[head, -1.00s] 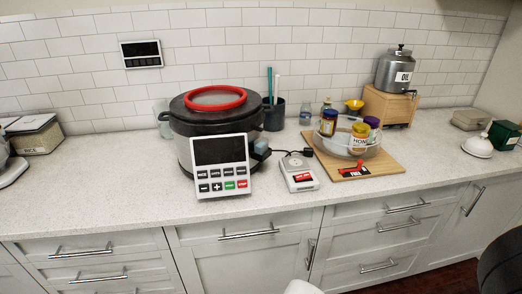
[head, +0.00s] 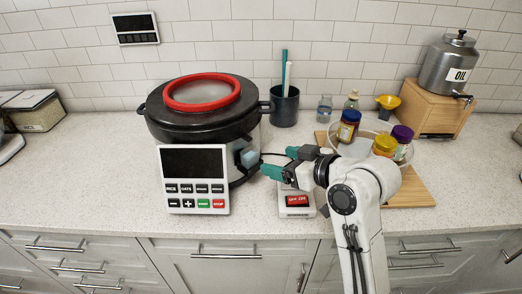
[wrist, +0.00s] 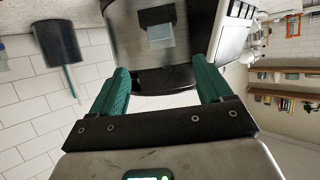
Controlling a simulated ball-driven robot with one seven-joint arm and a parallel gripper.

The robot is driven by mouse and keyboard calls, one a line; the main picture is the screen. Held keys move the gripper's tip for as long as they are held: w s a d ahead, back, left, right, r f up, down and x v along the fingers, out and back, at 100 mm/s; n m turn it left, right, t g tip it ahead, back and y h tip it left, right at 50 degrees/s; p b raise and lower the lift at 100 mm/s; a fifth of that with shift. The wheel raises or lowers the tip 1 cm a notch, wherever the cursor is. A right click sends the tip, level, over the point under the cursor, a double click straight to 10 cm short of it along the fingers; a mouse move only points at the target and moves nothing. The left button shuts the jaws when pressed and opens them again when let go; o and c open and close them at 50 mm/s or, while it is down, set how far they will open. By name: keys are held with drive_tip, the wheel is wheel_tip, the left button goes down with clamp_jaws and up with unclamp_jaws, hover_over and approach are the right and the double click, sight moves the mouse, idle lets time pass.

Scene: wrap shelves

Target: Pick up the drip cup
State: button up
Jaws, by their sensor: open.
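The drip cup (head: 249,157) is a small pale blue, see-through box on the right side of the dark, round cooker (head: 205,122). In the wrist view the drip cup (wrist: 161,36) sits under a black bracket on the cooker's metal wall, ahead of the fingers and roughly between them. My gripper (head: 279,163) has green fingers and comes from the right. It is open and empty, with a gap between it and the cup. The wrist view shows both fingers (wrist: 163,78) spread apart, with nothing between them.
A button panel (head: 194,180) stands at the cooker's front. A small scale-like device (head: 297,203) lies below my gripper. A dark cup with utensils (head: 284,107) stands behind. A board (head: 412,190) with a bowl of jars is at the right. The front left counter is clear.

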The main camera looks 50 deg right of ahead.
sight(254, 155)
drive_tip(key=shift+b+x, duration=0.35)
drive_tip(key=shift+x, duration=4.95)
drive_tip(key=shift+a, duration=0.2)
drive_tip(key=shift+c, duration=0.4)
drive_tip(key=c, duration=1)
drive_tip(key=shift+o, duration=0.2)
drive_tip(key=shift+r, duration=0.15)
